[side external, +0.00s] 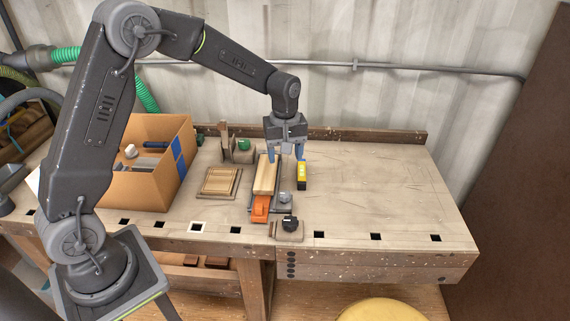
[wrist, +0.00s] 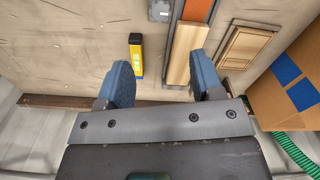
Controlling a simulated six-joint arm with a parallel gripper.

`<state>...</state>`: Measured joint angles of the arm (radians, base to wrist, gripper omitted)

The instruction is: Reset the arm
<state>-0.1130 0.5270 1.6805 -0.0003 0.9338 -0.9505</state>
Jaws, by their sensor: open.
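My gripper (side external: 285,153) is open and empty, pointing down above the workbench (side external: 370,190). In the wrist view its two blue fingertips (wrist: 162,78) stand wide apart. Below and beside it lies a light wooden block (side external: 265,175) in a dark holder with an orange part (side external: 260,207) at its front end. A yellow tool with a dark end (side external: 302,176) is on the bench just right of the gripper. In the wrist view the yellow tool (wrist: 136,58) lies between the fingers' lines of view, and the wooden block (wrist: 187,45) shows near the right finger.
An open cardboard box (side external: 150,185) with blue tape and several things in it stands left on the bench. A small wooden panel (side external: 220,182) lies beside it. A block with a dark knob (side external: 289,228) is at the front edge. The bench's right half is clear.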

